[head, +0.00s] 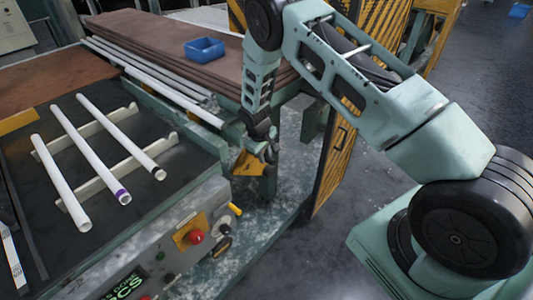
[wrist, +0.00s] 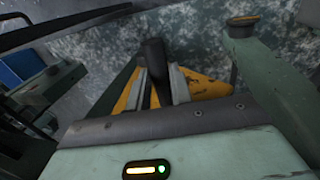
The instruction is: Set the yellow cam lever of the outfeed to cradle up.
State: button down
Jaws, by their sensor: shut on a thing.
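The yellow cam lever (head: 249,164) is at the near end of the outfeed, below the tube rails. It looks like a yellow plate with a dark grip. In the wrist view the yellow plate (wrist: 208,88) lies behind my fingers, and the dark upright grip (wrist: 154,58) stands between them. My gripper (head: 264,152) points down at the lever in the head view and partly covers it. In the wrist view my gripper (wrist: 158,88) is shut on the lever's grip. The exact tilt of the lever is hard to tell.
White tubes (head: 84,160) lie across two pale rails on the dark bench at left. A control panel with a red button (head: 196,237) faces front. A blue tray (head: 204,49) sits on brown boards. A yellow-black striped guard (head: 338,165) stands just right of my gripper.

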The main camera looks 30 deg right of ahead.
jog(key=c, duration=1.3)
grip_release()
jog(key=shift+o, duration=0.2)
jog(key=s+a+r+b, duration=0.1)
jog(key=a+r+b, duration=0.2)
jog(key=r, duration=1.4)
jog(key=shift+s+a, duration=0.1)
